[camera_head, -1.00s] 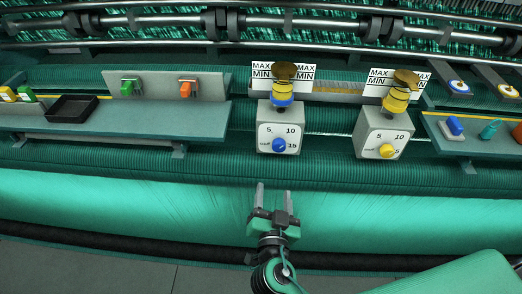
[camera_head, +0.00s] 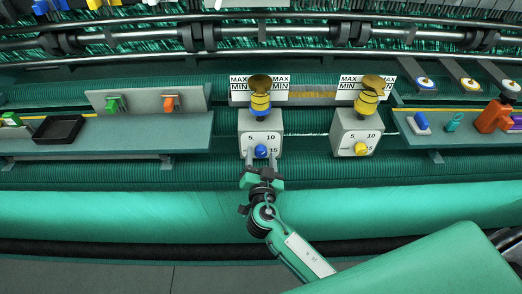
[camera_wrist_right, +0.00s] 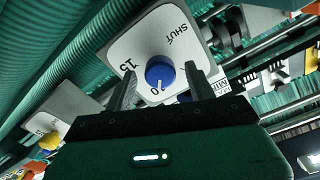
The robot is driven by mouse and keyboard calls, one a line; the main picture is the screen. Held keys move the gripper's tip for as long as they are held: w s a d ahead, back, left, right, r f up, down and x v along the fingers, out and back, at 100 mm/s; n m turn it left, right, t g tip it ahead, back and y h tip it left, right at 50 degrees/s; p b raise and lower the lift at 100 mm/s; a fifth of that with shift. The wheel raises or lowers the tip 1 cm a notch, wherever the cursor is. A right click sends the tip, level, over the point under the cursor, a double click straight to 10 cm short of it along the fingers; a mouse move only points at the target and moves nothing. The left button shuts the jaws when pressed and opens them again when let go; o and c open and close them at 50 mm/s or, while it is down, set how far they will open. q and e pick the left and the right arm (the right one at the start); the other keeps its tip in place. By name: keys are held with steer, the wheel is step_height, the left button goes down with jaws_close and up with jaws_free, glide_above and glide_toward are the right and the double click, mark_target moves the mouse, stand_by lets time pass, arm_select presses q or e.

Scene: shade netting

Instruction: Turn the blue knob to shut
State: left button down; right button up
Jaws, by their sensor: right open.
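The blue knob (camera_head: 261,151) sits on the front of a grey dial box (camera_head: 259,127) marked 5, 10 and 15. In the right wrist view the blue knob (camera_wrist_right: 160,73) shows a white pointer line directed toward the 10 mark, and the word SHUT is printed on the far side of the dial. My right gripper (camera_head: 262,164) is at the front of this box. Its fingers (camera_wrist_right: 160,88) are open, one on each side of the knob, with gaps visible between finger and knob. My left gripper is not in view.
A similar box with a yellow knob (camera_head: 361,149) stands to the right. A shelf (camera_head: 150,136) at left holds a black tray (camera_head: 59,129) and green and orange clips. A right shelf (camera_head: 463,142) holds small coloured parts. Teal fabric (camera_head: 130,216) runs along the front.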

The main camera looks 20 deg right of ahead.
steer(key=shift+w+d, duration=0.1)
steer(key=shift+w, duration=0.3)
steer(key=shift+c, duration=0.2)
